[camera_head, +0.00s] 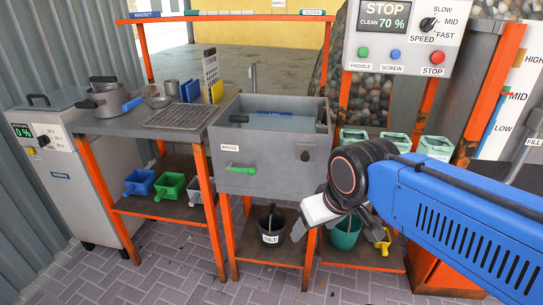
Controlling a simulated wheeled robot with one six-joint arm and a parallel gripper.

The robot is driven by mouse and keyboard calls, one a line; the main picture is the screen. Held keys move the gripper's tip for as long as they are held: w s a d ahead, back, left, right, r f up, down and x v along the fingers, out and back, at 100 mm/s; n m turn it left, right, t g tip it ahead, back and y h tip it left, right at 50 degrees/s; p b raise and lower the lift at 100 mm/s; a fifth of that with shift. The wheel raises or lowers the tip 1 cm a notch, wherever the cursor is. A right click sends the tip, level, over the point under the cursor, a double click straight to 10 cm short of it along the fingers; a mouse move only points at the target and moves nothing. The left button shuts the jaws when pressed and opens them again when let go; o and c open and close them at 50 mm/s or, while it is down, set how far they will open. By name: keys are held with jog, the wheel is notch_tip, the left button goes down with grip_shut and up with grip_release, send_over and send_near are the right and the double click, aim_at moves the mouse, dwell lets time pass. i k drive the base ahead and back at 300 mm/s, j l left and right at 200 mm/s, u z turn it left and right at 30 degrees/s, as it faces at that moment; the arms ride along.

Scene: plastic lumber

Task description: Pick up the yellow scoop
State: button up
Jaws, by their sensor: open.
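The yellow scoop (384,241) lies on the low shelf at the lower right, beside a teal bucket (345,232). Only part of it shows clearly; my arm and gripper are close above it in the picture. My gripper (352,212) is open, with a pale body and dark fingers, in front of the teal bucket's upper part. It looks apart from the scoop, and I see nothing between its fingers. The exact gap in depth cannot be told.
A black silt bucket (270,228) stands left of the teal one. Blue (140,183), green (170,186) and white (197,190) scoops sit on the left low shelf. Orange posts (308,258) frame the shelves. A grey sink (265,160) is above. The left floor (165,265) is clear.

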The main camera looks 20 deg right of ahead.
aim_at(382, 243)
jog(key=z, duration=1.35)
